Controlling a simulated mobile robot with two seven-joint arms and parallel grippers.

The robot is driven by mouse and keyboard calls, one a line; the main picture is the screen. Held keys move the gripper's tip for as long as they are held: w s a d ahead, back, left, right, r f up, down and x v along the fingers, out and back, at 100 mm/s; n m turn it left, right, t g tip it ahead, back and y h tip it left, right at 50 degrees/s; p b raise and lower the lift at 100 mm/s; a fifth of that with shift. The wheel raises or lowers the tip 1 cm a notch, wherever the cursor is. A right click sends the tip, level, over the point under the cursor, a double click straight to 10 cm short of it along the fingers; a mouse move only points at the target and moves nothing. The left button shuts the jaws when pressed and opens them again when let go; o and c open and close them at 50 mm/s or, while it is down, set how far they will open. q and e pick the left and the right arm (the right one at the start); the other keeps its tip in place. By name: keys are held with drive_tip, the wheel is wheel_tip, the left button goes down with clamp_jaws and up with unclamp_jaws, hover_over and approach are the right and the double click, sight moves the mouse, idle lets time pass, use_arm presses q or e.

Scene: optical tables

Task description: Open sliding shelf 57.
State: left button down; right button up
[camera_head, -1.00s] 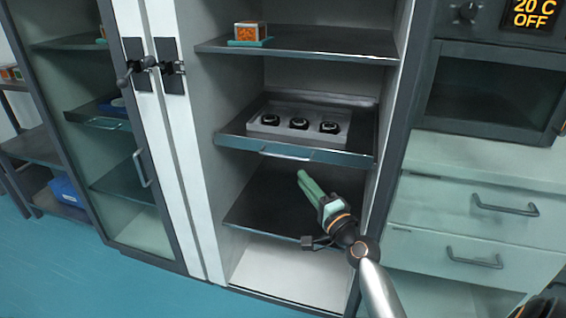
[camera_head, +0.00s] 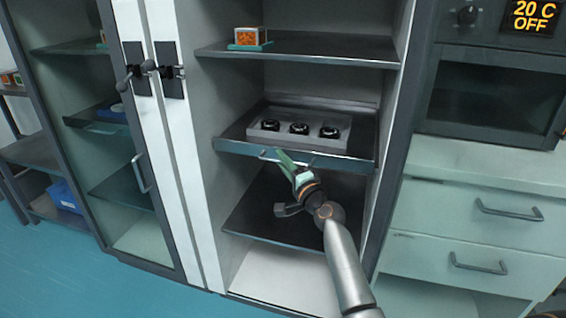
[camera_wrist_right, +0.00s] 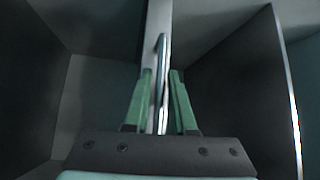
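The sliding shelf (camera_head: 230,147) is the dark middle board in the open cabinet, with a pale front edge and a bar handle (camera_head: 267,156). No number is legible on it. It bears a grey tray (camera_head: 262,134) with three round black items. My right gripper (camera_head: 283,157) is at the front of this shelf, its green fingers reaching up to the handle and covering part of it. In the right wrist view the handle (camera_wrist_right: 161,55) runs between the two green fingers (camera_wrist_right: 160,75), which stand apart on either side of it. My left gripper is out of view.
An upper shelf (camera_head: 320,48) carries a small orange box (camera_head: 250,36) on a green base. A lower shelf (camera_head: 250,218) is empty. A glass cabinet door (camera_head: 140,235) stands at left, drawers (camera_head: 500,235) at right.

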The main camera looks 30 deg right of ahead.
clamp_jaws()
idle(1.4)
